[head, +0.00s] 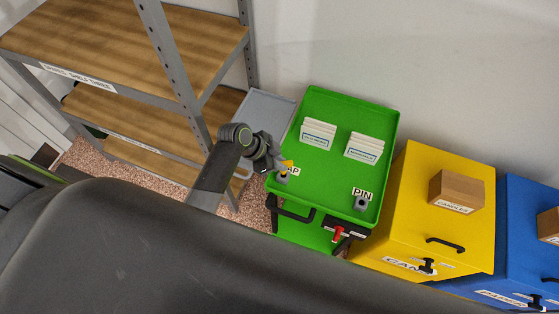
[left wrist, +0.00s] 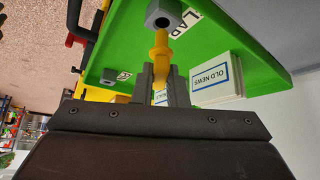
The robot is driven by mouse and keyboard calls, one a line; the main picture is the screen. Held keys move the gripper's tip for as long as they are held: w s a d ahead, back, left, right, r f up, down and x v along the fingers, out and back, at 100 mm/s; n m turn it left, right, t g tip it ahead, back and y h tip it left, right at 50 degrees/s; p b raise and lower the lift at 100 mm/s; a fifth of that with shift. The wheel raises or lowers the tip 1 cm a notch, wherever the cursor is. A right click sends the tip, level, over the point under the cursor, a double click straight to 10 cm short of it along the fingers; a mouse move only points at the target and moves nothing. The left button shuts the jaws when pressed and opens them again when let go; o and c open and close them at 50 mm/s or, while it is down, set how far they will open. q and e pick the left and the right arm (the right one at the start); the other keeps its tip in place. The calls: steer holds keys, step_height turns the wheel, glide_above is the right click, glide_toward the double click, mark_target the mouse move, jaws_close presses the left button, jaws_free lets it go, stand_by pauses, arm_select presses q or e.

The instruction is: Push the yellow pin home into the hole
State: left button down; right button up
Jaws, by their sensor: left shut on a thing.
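The yellow pin (left wrist: 160,48) is between the finger tips of my left gripper (left wrist: 161,78), which is shut on it. It also shows in the head view (head: 288,166), beside the left gripper (head: 279,167) at the near left corner of the green chest top (head: 325,188). The right gripper is not in view.
A second grey block (head: 361,203) sits by the PIN label (head: 362,194). Two stacks of white labelled items (head: 318,134) (head: 364,147) stand further back on the green top. A raised rim edges the top. A metal shelf (head: 178,60) stands left, a yellow chest (head: 420,220) right.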

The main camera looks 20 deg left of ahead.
arm_select(q)
steer(key=shift+f+b, duration=1.35)
steer(key=shift+f, duration=0.7)
steer(key=c, duration=1.4)
jaws_free()
steer(key=shift+o, duration=0.2)
steer(key=shift+r, duration=0.1)
steer(key=b+v, duration=0.1)
steer(key=v, duration=1.6)
steer(key=shift+a, duration=0.1)
